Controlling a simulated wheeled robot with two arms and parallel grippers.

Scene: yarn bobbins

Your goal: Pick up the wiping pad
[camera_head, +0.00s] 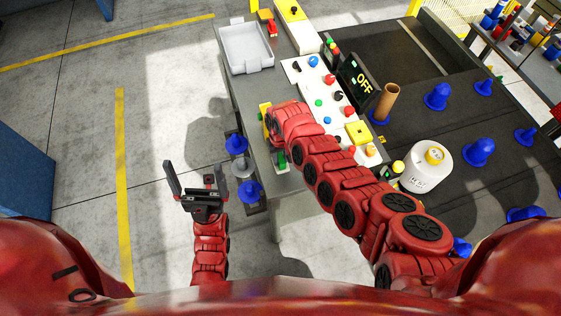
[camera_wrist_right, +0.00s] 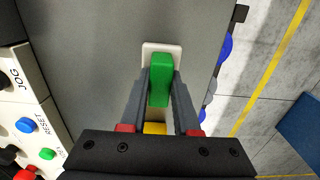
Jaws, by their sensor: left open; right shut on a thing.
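The wiping pad (camera_wrist_right: 148,48) has a pale, flat base and a green handle (camera_wrist_right: 160,80). It is on the grey table surface in the right wrist view; I cannot tell whether its base touches it. My right gripper (camera_wrist_right: 160,86) is shut on the green handle, with one finger on each side. In the head view a bit of green (camera_head: 281,158) shows beside my right arm, which hides most of the pad. My left gripper (camera_head: 196,172) is open and empty, over the floor left of the table.
A control panel with coloured buttons (camera_head: 330,95) runs along the table's right side. A white tray (camera_head: 246,69) lies at the far end. Blue bobbin holders (camera_head: 236,144) stand by the left edge. A white canister (camera_head: 426,168) stands right of my right arm.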

